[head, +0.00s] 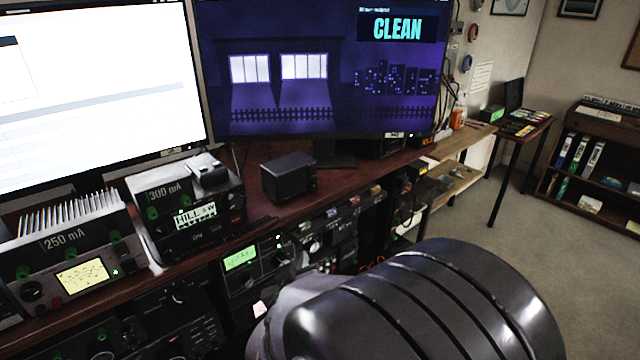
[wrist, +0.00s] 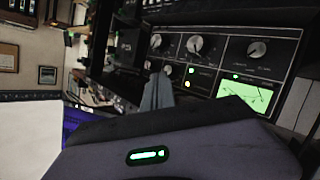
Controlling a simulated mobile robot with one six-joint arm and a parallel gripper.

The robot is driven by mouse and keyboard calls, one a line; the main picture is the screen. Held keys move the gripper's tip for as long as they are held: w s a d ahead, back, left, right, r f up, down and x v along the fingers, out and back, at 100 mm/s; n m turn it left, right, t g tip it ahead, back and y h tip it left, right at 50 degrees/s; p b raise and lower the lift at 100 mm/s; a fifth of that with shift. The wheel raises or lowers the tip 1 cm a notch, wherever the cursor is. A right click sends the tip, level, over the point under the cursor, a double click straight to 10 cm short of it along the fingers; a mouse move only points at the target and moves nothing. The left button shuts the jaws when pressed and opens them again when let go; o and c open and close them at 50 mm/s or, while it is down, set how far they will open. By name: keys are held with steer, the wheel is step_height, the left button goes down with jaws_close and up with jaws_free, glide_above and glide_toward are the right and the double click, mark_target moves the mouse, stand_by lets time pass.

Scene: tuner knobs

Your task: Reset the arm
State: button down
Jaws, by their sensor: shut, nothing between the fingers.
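My gripper (wrist: 157,92) shows in the wrist view as a grey finger shape past the dark wrist housing, its fingers shut with nothing between them. It is in front of a dark radio panel (wrist: 205,55) with several knobs and a lit green meter screen (wrist: 247,97). In the head view my arm's dark rounded link fills the lower middle and hides most of the gripper. A unit with a green display (head: 240,258) sits in the rack just left of the arm. I cannot tell whether the fingers touch the panel.
The desk (head: 235,215) carries two monitors, a black box (head: 288,178), a unit marked 300 mA (head: 185,205) and one marked 250 mA (head: 70,245). A side table (head: 520,122) and a bookshelf (head: 595,150) stand at the right. Carpet floor (head: 540,210) there is open.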

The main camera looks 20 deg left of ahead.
steer(key=w+d+r+m+g, duration=0.1)
steer(key=d+r+m, duration=0.25)
steer(key=d, duration=0.35)
steer(key=d+r+m+g, duration=0.2)
steer(key=d+r, duration=0.3)
steer(key=d, duration=0.1)
steer(key=s+d+m+g+h, duration=0.2)
steer(key=s+d+m+g, duration=0.3)
steer(key=s+d, duration=1.7)
steer(key=m, duration=0.3)
steer(key=shift+f+h, duration=0.25)
steer(key=shift+h, duration=0.15)
